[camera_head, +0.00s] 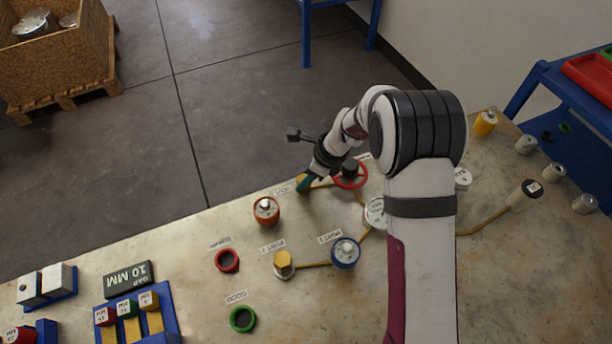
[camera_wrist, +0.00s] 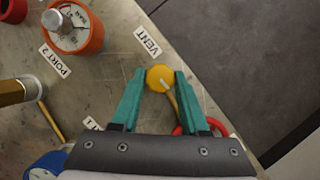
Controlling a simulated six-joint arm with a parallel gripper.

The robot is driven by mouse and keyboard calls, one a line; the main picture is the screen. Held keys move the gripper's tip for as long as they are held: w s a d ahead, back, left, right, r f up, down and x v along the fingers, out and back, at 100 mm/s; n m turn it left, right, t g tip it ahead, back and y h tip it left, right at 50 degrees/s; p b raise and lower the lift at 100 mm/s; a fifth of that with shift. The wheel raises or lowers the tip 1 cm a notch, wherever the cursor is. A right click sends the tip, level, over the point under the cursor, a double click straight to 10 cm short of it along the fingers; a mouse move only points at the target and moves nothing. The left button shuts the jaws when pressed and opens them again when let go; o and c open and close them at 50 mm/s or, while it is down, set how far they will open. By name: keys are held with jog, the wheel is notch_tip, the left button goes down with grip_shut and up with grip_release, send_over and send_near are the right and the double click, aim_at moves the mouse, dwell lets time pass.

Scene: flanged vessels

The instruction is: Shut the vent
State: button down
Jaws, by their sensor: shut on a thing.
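The vent is a round yellow knob with a pale line across its top. In the wrist view the vent knob (camera_wrist: 160,78) sits beside a white VENT label (camera_wrist: 148,41). My gripper (camera_wrist: 160,80) has its two teal fingers on either side of the knob, shut on it. In the head view my gripper (camera_head: 304,183) is at the bench's far edge, by the VENT label (camera_head: 283,189), and mostly hides the knob.
A red ring (camera_head: 350,176) stands just right of my gripper. An orange-red vessel (camera_head: 266,210) and a blue-flanged vessel (camera_head: 345,252) stand nearby. A yellow-topped fitting (camera_head: 284,262) and a pipe lie nearer. Bare bench (camera_head: 180,250) is free at left.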

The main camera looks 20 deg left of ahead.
jog(key=n, duration=0.2)
jog(key=n+g, duration=0.1)
jog(key=n, duration=0.1)
jog(key=shift+w+g, duration=0.15)
jog(key=shift+g, duration=0.15)
jog(key=n+g+h, duration=0.1)
jog(key=n, duration=0.3)
jog(key=shift+w+n, duration=0.1)
jog(key=shift+n, duration=0.3)
jog(key=n, duration=0.2)
jog(key=n+g+h, duration=0.1)
jog(key=n, duration=0.1)
jog(key=shift+a+h, duration=0.15)
jog(key=shift+h, duration=0.15)
jog(key=n+h, duration=0.1)
jog(key=n, duration=0.4)
jog(key=shift+a+g+h, duration=0.1)
jog(key=shift+g+h, duration=0.3)
jog(key=shift+c, duration=2.1)
grip_release()
